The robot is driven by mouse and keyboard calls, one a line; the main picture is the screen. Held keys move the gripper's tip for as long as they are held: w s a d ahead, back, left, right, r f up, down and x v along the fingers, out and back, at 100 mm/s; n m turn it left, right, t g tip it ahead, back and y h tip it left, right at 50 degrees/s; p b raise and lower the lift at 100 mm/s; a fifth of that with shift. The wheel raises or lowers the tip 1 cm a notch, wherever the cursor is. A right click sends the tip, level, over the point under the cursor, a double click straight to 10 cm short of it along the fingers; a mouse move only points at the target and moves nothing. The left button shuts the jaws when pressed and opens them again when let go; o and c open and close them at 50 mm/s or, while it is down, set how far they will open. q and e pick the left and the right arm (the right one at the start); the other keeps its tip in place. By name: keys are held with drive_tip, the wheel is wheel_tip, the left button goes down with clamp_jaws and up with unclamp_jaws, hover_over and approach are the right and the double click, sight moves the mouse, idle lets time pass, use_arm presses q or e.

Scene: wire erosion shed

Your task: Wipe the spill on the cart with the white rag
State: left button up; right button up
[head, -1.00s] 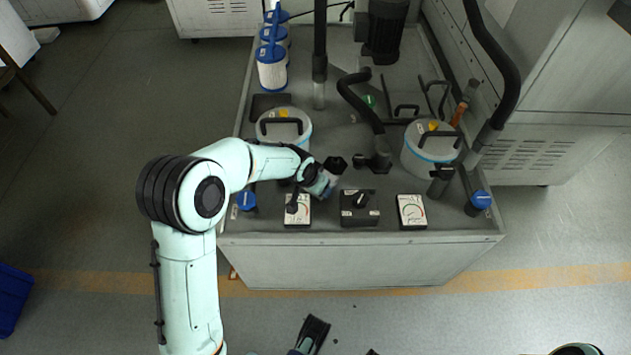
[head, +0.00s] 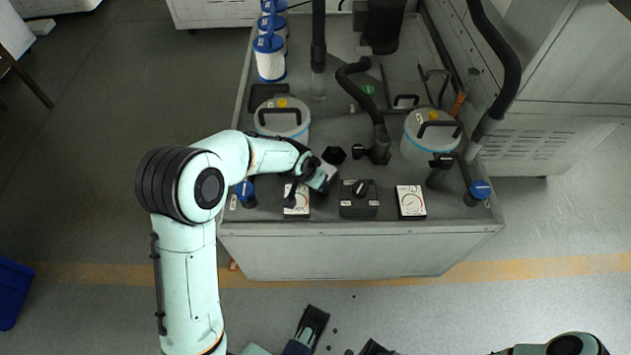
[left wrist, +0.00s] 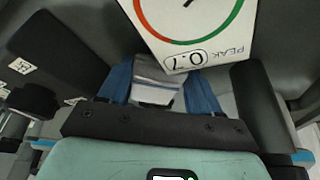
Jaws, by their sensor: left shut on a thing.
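My left gripper (head: 319,183) is low over the front of the grey cart (head: 360,243), just right of the left white gauge box. In the left wrist view its blue fingers (left wrist: 160,92) are shut on a pale grey-white cloth with stripes, the rag (left wrist: 155,76). In the head view the gripper and wrist mostly hide the rag. I cannot make out the spill in either view.
The left gauge box (head: 297,200), a black knob box (head: 359,198) and a right gauge box (head: 411,201) line the front edge. A hexagonal black knob (head: 334,155) is just behind the gripper. Lidded buckets (head: 283,122) (head: 430,145) and a black hose (head: 362,95) stand behind.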

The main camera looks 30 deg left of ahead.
use_arm(q)
drive_tip(key=shift+w+a, duration=0.45)
drive_tip(key=shift+w, duration=0.4)
drive_tip(key=shift+w+a+r, duration=0.2)
drive_tip(key=shift+w+a, duration=0.2)
drive_tip(key=shift+w, duration=0.15)
drive_tip(key=shift+o, duration=0.3)
drive_tip(key=shift+w+a, duration=0.45)
drive_tip(key=shift+w, duration=0.3)
use_arm(e)
drive_tip(key=shift+s+d+f, duration=0.1)
drive_tip(key=shift+s+f, duration=0.15)
drive_tip(key=shift+f, duration=0.1)
use_arm(q)
drive_tip(key=r+p, duration=0.1)
drive_tip(key=r, duration=0.1)
drive_tip(key=w+r+p, duration=0.1)
drive_tip(key=r+p, duration=0.1)
drive_tip(key=shift+d+r, duration=0.1)
drive_tip(key=shift+r, duration=0.05)
drive_tip(key=shift+s+r+p, duration=0.1)
drive_tip(key=shift+r+p, duration=0.35)
drive_tip(key=shift+r, duration=0.3)
drive_tip(key=shift+s, duration=0.15)
use_arm(e)
drive_tip(key=r, duration=0.2)
drive_tip(key=w+r, duration=0.1)
drive_tip(key=r, duration=0.1)
drive_tip(key=shift+r, duration=0.3)
drive_tip(key=shift+r, duration=0.1)
